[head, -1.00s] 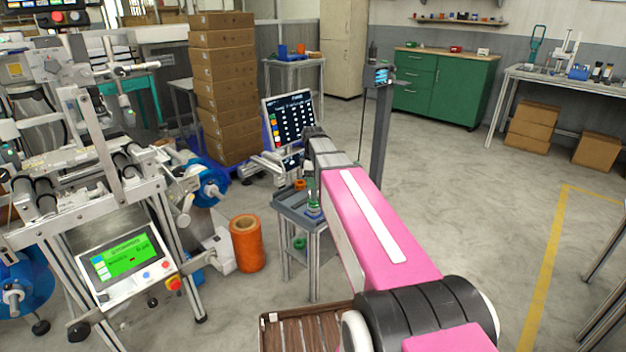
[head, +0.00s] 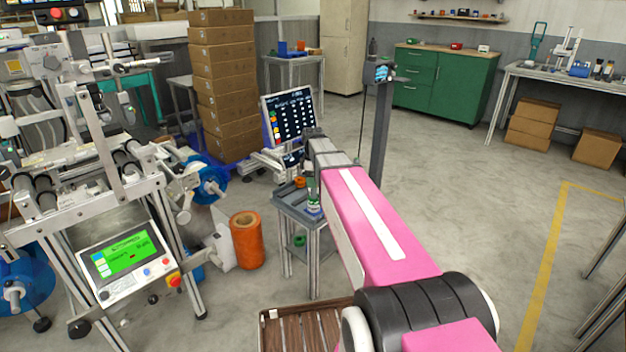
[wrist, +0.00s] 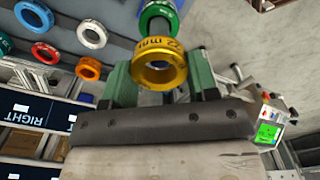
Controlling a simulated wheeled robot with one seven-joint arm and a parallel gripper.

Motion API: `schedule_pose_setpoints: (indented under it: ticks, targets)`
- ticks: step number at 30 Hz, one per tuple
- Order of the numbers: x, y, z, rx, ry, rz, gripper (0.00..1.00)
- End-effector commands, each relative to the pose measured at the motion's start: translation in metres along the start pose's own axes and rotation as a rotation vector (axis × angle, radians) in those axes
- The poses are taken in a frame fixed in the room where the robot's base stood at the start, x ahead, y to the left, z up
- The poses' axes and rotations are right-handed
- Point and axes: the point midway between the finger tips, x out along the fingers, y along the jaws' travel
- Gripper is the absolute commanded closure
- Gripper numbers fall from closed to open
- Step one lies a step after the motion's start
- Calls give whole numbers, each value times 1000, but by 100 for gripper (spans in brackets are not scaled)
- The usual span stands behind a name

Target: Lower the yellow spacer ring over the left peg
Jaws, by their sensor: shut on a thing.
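The yellow spacer ring (wrist: 158,68), printed with "22 mm", is between the green fingers of my gripper (wrist: 160,78) in the wrist view. My gripper is shut on it. A green ring (wrist: 160,12) shows just beyond the yellow ring, at the top of the picture. Something dark shows through the green ring's opening, but I cannot tell whether it is a peg. I cannot make out the left peg clearly. In the head view my pink arm reaches toward a small grey stand (head: 296,215), and the held ring cannot be made out there.
A monitor (head: 288,116) stands behind the stand. An orange spool (head: 246,240) is left of it; open floor lies to the right.

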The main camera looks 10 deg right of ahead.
Motion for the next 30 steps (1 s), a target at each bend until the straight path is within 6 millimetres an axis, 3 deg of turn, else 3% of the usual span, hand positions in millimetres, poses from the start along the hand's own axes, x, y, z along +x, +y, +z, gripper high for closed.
schedule_pose_setpoints:
  ticks: [30]
  targets:
    - [15, 0, 0, 0, 0, -1, 71]
